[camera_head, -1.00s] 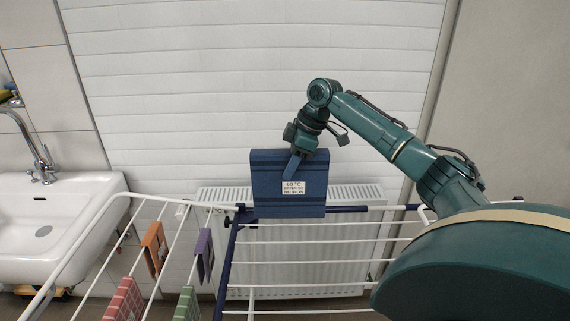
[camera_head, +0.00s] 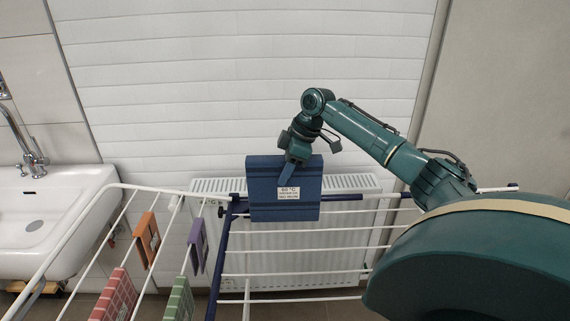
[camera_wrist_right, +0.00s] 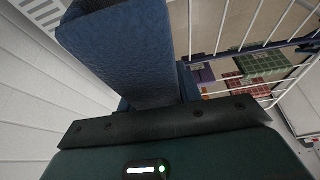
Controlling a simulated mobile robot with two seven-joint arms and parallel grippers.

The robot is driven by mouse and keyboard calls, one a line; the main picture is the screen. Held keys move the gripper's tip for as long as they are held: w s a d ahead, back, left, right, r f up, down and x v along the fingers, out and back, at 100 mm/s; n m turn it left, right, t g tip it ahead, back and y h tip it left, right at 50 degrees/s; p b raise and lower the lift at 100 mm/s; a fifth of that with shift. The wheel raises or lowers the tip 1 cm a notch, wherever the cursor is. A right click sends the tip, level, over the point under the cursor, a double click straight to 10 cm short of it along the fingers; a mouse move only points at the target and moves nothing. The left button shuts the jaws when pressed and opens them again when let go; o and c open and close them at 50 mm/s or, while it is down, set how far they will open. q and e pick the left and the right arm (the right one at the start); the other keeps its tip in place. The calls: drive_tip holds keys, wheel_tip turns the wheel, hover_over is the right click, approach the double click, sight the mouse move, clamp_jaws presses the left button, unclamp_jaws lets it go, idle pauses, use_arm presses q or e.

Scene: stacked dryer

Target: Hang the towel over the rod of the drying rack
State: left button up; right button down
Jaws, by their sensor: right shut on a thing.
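The blue folded towel (camera_head: 268,203), with a white label marked 60 °C, hangs upright at the far rod (camera_head: 342,198) of the drying rack. Its lower edge reaches below the rod line and covers part of the rod. Whether it touches or straddles the rod I cannot tell. My right gripper (camera_head: 291,172) is shut on the towel near its upper middle. In the right wrist view, the towel (camera_wrist_right: 122,45) rises in front of the gripper, whose fingertips are hidden. My left gripper is not in view.
Small cloths hang on the rack's left wing: orange (camera_head: 145,240), purple (camera_head: 197,246), red (camera_head: 114,297) and green (camera_head: 179,300). A white radiator (camera_head: 290,255) stands behind the rack. A sink (camera_head: 60,215) is at the left. The rack's right wires are bare.

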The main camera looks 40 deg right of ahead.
drive_tip(key=f, duration=0.2)
drive_tip(key=b, duration=0.2)
hover_over(285, 218)
drive_tip(key=w+d, duration=0.1)
drive_tip(key=f, duration=0.4)
drive_tip(key=shift+w+d, duration=0.15)
drive_tip(key=shift+w, duration=0.05)
wheel_tip(285, 218, down, 7)
drive_tip(key=shift+r+b, duration=0.15)
drive_tip(key=shift+b, duration=1.05)
wheel_tip(285, 218, down, 2)
drive_tip(key=shift+f+b, duration=0.15)
drive_tip(key=shift+b, duration=0.35)
drive_tip(key=shift+f, duration=0.55)
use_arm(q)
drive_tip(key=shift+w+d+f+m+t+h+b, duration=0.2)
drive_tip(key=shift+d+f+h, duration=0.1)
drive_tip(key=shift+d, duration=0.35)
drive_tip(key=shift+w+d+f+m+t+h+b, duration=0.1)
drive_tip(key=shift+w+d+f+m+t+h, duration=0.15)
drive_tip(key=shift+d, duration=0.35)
use_arm(e)
drive_tip(key=shift+f, duration=0.25)
drive_tip(key=c, duration=1.3)
unclamp_jaws()
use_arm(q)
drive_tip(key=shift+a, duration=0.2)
use_arm(e)
drive_tip(key=o, duration=0.4)
